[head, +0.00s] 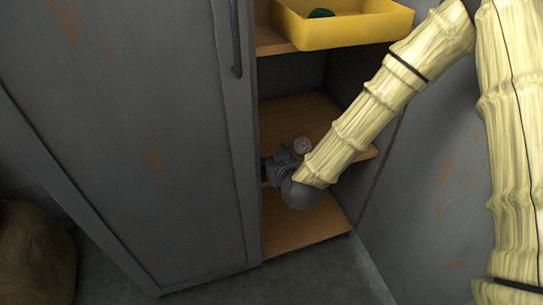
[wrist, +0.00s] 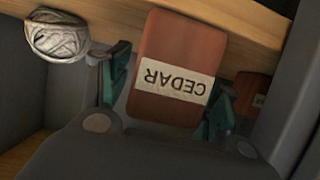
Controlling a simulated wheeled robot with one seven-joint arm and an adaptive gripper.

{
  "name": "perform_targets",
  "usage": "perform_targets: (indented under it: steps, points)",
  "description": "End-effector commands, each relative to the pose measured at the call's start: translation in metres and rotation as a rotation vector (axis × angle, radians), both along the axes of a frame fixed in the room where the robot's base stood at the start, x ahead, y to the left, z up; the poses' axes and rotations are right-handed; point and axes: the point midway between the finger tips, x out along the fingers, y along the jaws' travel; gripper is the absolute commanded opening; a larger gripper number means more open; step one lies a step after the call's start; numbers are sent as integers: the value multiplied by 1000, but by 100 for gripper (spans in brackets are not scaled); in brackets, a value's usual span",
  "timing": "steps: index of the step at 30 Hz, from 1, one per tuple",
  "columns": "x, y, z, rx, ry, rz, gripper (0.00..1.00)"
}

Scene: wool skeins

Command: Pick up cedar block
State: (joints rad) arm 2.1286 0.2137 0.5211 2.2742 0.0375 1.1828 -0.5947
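The cedar block (wrist: 178,65) is a reddish-brown block with a pale label reading CEDAR, upside down in the wrist view. It is by a wooden shelf edge. My gripper (wrist: 172,85) has its teal fingers spread on either side of the block. A gap shows between the left finger and the block; the right finger is very close to the block's side, and contact is unclear. In the head view my gripper (head: 268,170) reaches into the cabinet at the middle shelf, partly hidden by the door edge, and the block is not visible.
A pale grey skein (wrist: 57,36) lies left of the fingers. Another reddish-brown block (wrist: 251,92) is partly visible at right. A yellow bin (head: 345,28) holding something green (head: 321,13) sits on the upper shelf. The grey cabinet door (head: 125,130) stands close on the left.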

Motion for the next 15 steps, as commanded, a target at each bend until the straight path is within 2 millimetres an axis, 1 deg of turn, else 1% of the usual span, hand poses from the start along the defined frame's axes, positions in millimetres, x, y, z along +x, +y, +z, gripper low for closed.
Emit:
perform_targets:
  steps: [8,11,15]
  points:
    - [0,-1,1,0,0,-2,63]
    - [0,-2,6,0,-2,-3,63]
    - [0,-2,20,0,-3,-2,63]
